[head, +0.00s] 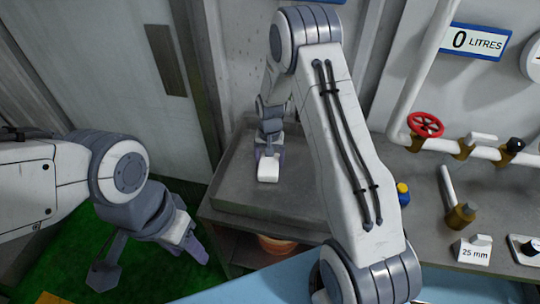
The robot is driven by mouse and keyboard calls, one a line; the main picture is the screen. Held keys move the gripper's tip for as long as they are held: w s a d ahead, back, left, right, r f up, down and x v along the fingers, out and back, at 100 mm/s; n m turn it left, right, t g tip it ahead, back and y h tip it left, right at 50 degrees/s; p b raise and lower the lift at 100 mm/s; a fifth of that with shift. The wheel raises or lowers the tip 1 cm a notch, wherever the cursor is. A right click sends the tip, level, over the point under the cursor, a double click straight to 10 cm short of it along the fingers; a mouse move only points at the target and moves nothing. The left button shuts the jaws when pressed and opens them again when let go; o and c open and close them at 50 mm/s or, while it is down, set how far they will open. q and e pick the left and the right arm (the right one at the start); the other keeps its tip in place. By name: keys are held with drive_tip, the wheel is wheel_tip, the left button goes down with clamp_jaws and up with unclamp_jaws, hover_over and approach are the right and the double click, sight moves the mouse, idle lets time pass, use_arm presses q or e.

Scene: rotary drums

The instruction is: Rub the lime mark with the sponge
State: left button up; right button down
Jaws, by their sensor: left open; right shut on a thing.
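My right gripper (269,158) is at the far end of my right arm, low over the grey tray-like top at the back left of the bench. Its purple fingers are shut on a small white block, which I take to be the sponge (268,172). I cannot tell whether the block touches the surface below. I cannot make out the lime mark; the block or my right arm may cover it. My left gripper (192,246) is open and empty at lower left, over the green floor, away from the bench.
The grey bench (432,205) carries a tap-like brass piece (460,214), a "25 mm" block (473,250) and a yellow-and-blue item (403,194). A pipe with a red valve wheel (426,125) runs behind. An orange pot (277,245) sits beneath. My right arm blocks the middle.

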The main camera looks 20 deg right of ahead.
sight(263, 193)
drive_tip(key=shift+g, duration=0.3)
drive_tip(key=shift+s+a+f, duration=0.1)
drive_tip(key=shift+s+a, duration=0.4)
drive_tip(key=shift+s, duration=0.25)
drive_tip(key=shift+s+a+f, duration=0.15)
drive_tip(key=shift+s+a, duration=0.3)
drive_tip(key=shift+s, duration=0.35)
drive_tip(key=shift+s+a+f, duration=0.1)
drive_tip(key=shift+s+a, duration=0.4)
drive_tip(key=shift+s, duration=0.25)
drive_tip(key=shift+s+a+r+p, duration=0.15)
drive_tip(key=shift+s+a, duration=0.3)
drive_tip(key=shift+s, duration=0.3)
drive_tip(key=shift+s+a+f+p, duration=0.15)
drive_tip(key=shift+s+a, duration=0.35)
drive_tip(key=shift+s, duration=0.3)
drive_tip(key=shift+s+a+r+p, duration=0.15)
drive_tip(key=shift+s+a, duration=0.3)
drive_tip(key=shift+s, duration=0.3)
drive_tip(key=shift+r, duration=0.1)
drive_tip(key=r+p, duration=0.1)
drive_tip(key=r, duration=0.1)
drive_tip(key=r+p, duration=0.4)
drive_tip(key=shift+w+r, duration=0.1)
drive_tip(key=shift+w, duration=0.15)
wheel_tip(263, 193, up, 3)
drive_tip(key=shift+p, duration=1.25)
